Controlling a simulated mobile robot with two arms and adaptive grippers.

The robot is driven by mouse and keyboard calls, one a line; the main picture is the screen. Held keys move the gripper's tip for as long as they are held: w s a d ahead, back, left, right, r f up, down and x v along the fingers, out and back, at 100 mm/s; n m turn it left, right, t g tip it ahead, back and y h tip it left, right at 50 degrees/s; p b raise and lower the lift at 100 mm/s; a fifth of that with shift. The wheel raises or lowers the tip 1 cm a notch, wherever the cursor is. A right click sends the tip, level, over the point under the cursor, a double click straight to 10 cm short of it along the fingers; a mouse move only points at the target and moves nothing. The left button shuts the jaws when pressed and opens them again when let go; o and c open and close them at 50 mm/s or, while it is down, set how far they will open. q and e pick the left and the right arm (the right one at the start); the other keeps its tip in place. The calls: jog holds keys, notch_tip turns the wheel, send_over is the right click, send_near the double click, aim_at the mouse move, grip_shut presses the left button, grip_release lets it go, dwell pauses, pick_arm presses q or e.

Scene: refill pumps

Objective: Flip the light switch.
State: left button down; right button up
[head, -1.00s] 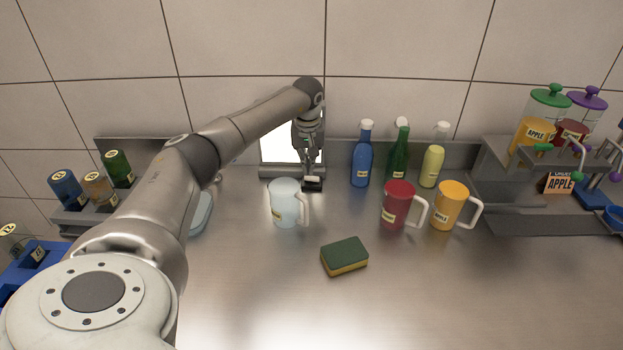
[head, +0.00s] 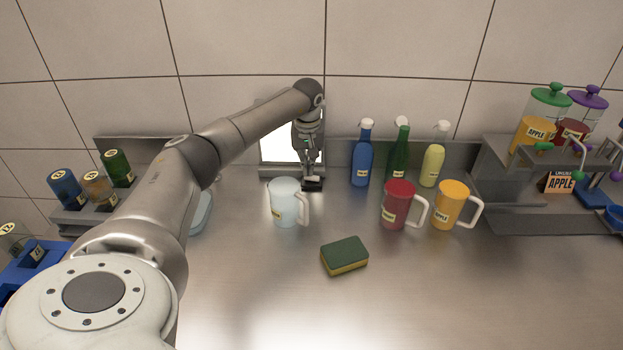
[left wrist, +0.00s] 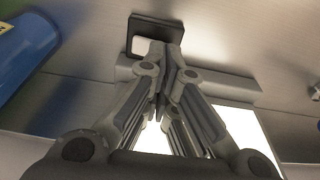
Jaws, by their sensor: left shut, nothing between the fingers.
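The light switch (head: 313,187) is a small dark block with a white rocker. My left gripper (head: 312,172) points down at the switch from above. In the left wrist view its fingers (left wrist: 168,48) are together and empty, with their tips over the rocker. I cannot tell whether they touch it. My right gripper is not in view.
A bright white panel (head: 272,148) stands behind the gripper. A pale blue mug (head: 284,203) is close in front. Blue (head: 361,160), green and yellow bottles, red (head: 397,205) and orange mugs stand to the right. A sponge (head: 344,255) lies on the otherwise clear front counter.

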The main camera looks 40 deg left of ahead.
pick_arm(q)
jog(key=shift+f, duration=0.5)
jog(key=shift+f+b, duration=0.6)
dwell(0.3)
jog(key=shift+r, duration=0.1)
jog(key=shift+r+p, duration=0.85)
jog(key=shift+r, duration=0.05)
jog(key=shift+r+p, duration=1.95)
jog(key=shift+r, duration=0.65)
jog(key=shift+f, duration=0.15)
